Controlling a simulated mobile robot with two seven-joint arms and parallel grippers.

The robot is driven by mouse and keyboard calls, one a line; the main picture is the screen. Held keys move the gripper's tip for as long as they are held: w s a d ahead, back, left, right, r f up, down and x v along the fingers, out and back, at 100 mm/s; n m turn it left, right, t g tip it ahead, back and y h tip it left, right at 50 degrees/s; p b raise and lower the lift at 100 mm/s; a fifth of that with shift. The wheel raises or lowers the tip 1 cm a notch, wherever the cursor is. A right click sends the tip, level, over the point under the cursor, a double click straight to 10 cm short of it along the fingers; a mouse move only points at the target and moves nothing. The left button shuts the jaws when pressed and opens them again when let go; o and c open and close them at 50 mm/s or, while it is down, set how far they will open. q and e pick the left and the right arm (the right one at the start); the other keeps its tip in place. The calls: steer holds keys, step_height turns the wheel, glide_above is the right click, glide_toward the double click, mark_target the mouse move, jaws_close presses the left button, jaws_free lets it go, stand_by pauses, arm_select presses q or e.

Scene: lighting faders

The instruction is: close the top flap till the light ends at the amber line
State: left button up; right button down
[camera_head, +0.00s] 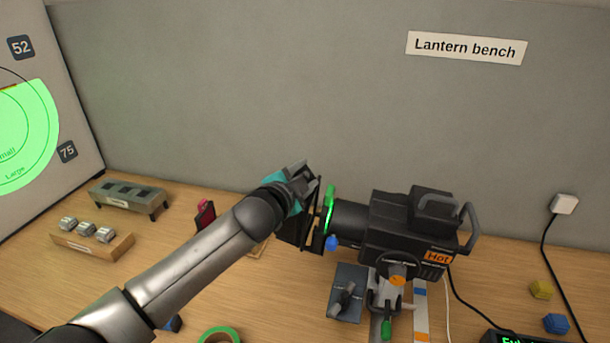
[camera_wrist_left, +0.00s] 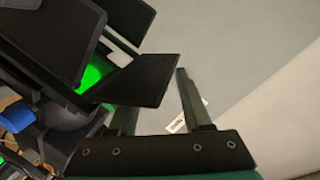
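The black lantern (camera_head: 410,225) stands on the bench with its barn-door flaps (camera_head: 313,228) at its left end. My left gripper (camera_head: 308,180) is at the upper part of these flaps. In the left wrist view, a dark flap (camera_wrist_left: 146,82) lies between the two fingers of my left gripper (camera_wrist_left: 155,98), with a gap to the right finger. The left finger is partly hidden behind the flap. Green light (camera_wrist_left: 92,75) shows inside the flaps. On the screen, the green light patch (camera_head: 28,125) has a slanting straight top edge; a faint amber trace shows there. My right gripper is out of view.
A grey slotted block (camera_head: 130,198) and a wooden rack (camera_head: 92,243) with metal pieces sit at left. Green tape (camera_head: 220,335) lies at the front. A blue block (camera_head: 556,323), a yellow block (camera_head: 541,289) and cables lie at right. The wall is close behind.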

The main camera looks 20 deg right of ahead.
arm_select(q)
steer(key=shift+a, duration=0.1)
steer(key=v, duration=1.5)
steer(key=shift+b, duration=0.35)
steer(key=shift+s, duration=0.15)
